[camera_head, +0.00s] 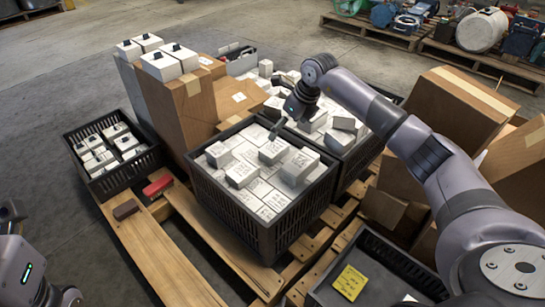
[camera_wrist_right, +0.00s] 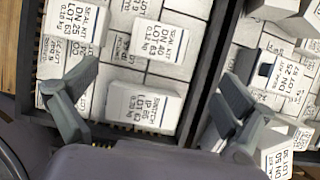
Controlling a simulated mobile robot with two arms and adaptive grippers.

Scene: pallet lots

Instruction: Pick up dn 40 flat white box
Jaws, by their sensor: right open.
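The flat white box marked DN 40 (camera_wrist_right: 160,40) lies label up on other boxes in the crate in the right wrist view. In the head view it appears to be the box (camera_head: 273,150) just under my right gripper (camera_head: 278,130). My right gripper also shows in the right wrist view (camera_wrist_right: 152,105), fingers wide apart and empty.
The black crate (camera_head: 232,205) holds many similar white boxes, including one marked DN 65 (camera_wrist_right: 75,22). A second crate (camera_head: 360,158) adjoins it. Cardboard boxes (camera_head: 180,105) stand behind left, others at right. A smaller crate (camera_head: 128,178) stands left. Grey floor (camera_head: 50,110) is clear.

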